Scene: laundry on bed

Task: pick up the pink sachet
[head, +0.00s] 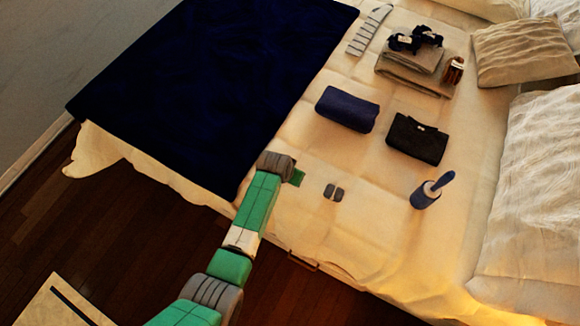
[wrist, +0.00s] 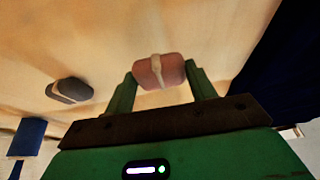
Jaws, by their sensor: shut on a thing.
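The pink sachet (wrist: 174,70), a small rounded pouch with a pale band around its middle, is between the two green fingers of my gripper (wrist: 160,73) in the wrist view. The fingers are shut on its two sides. I cannot tell whether it touches the bed or hangs just above it. In the head view my gripper (head: 297,178) is over the bed beside the dark blanket's edge, and the sachet is hidden there.
A grey sachet (head: 334,192) lies just right of my gripper; it also shows in the wrist view (wrist: 69,90). A navy folded bundle (head: 347,108) and a black pouch (head: 416,139) lie behind. A dark blanket (head: 215,80) covers the left.

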